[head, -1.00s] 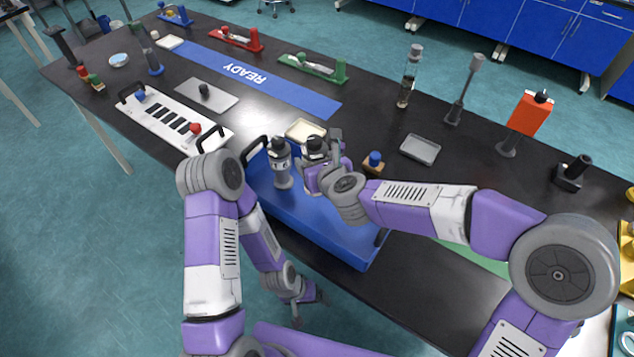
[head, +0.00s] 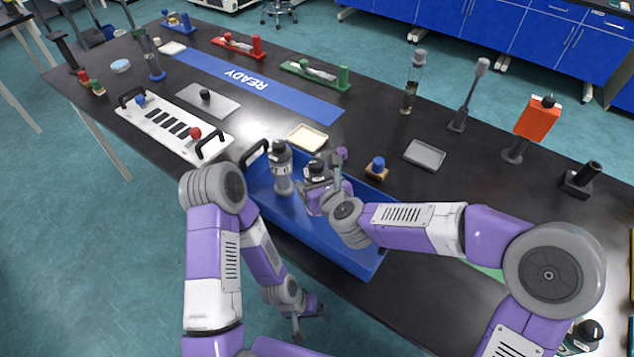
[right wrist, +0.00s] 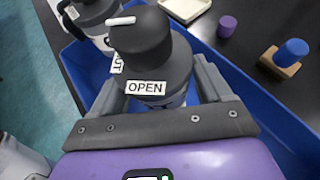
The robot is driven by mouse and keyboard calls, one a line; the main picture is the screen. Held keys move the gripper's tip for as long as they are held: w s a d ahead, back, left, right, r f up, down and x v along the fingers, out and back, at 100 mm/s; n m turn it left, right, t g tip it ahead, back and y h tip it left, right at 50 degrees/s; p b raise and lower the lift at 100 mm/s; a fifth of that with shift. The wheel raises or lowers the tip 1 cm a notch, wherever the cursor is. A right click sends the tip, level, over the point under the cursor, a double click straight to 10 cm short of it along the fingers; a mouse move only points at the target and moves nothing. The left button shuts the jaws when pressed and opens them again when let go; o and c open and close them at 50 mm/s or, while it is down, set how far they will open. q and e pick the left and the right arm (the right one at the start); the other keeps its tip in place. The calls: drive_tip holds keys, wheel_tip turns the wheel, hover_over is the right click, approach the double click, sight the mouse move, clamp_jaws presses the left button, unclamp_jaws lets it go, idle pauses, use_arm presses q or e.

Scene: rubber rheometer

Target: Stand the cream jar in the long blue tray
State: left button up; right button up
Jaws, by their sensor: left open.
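The long blue tray (head: 345,262) lies along the table's near edge. My right gripper (head: 322,187) is inside it, with its fingers on both sides of a dark-lidded jar (head: 315,168). The right wrist view shows this jar's lid from above, with a label reading OPEN (right wrist: 147,88); its pale body is mostly hidden. It looks upright; I cannot tell whether its base touches the tray floor. A second grey jar with a dark lid (head: 282,170) stands in the tray, just left of it. My left gripper (head: 306,318) is open and empty, low beside the table.
A cream dish (head: 307,138), a small purple piece (head: 341,153) and a blue-topped stopper on a wooden block (head: 377,168) lie behind the tray. A grey dish (head: 425,154) is farther right. A white rack (head: 172,127) with black handles stands left. Another dark-lidded jar (head: 586,334) shows at bottom right.

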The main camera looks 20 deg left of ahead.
drive_tip(key=shift+o, duration=0.8)
drive_tip(key=shift+r, duration=0.15)
drive_tip(key=shift+s+d+r, duration=0.2)
drive_tip(key=shift+r, duration=0.05)
drive_tip(key=p+v, duration=0.2)
drive_tip(key=v, duration=0.9)
drive_tip(key=shift+s, duration=0.2)
drive_tip(key=shift+f, duration=0.1)
